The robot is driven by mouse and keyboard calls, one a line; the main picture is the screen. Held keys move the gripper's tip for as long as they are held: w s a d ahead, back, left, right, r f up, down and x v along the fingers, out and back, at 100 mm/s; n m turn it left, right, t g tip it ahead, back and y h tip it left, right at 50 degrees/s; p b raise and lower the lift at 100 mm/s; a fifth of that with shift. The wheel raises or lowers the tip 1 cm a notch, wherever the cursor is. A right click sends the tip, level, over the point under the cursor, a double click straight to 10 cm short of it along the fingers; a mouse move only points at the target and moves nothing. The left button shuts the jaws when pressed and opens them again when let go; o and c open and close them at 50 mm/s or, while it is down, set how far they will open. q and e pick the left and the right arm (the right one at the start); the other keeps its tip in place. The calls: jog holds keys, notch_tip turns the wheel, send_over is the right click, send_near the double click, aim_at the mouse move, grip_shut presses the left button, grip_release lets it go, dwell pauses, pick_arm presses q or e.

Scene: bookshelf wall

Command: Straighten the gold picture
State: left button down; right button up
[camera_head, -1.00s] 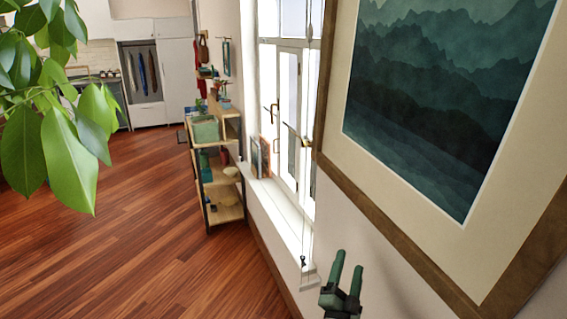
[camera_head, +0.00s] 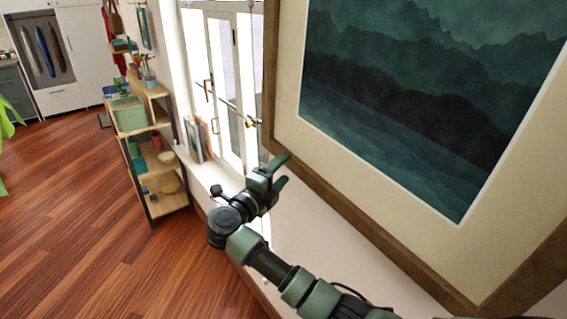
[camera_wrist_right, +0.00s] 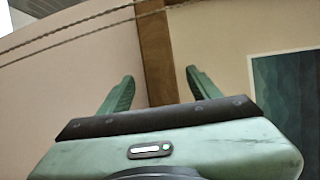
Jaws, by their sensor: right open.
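The picture (camera_head: 370,228) hangs on the wall at the right of the head view, with a brown-gold wooden frame, a cream mat and a dark teal mountain print. Its top and right side are cut off, and I cannot tell how far it tilts. My right gripper (camera_head: 285,170) is open and empty at the lower left corner of the frame. In the right wrist view the frame's edge (camera_wrist_right: 157,50) runs between the two spread fingers of this gripper (camera_wrist_right: 160,78). I cannot tell whether either finger touches it. My left gripper is not in view.
A window with a white sill (camera_head: 208,172) is left of the picture, with cords hanging near it. A shelf unit (camera_head: 150,150) with boxes and plants stands beyond. Wooden floor (camera_head: 80,220) lies open to the left. Twisted cords (camera_wrist_right: 60,35) cross the right wrist view.

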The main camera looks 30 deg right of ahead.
jog(key=shift+w+d+r, duration=0.1)
jog(key=shift+w+d, duration=0.25)
jog(key=shift+d, duration=0.15)
jog(key=shift+w+d, duration=0.15)
jog(key=shift+d, duration=0.15)
grip_shut()
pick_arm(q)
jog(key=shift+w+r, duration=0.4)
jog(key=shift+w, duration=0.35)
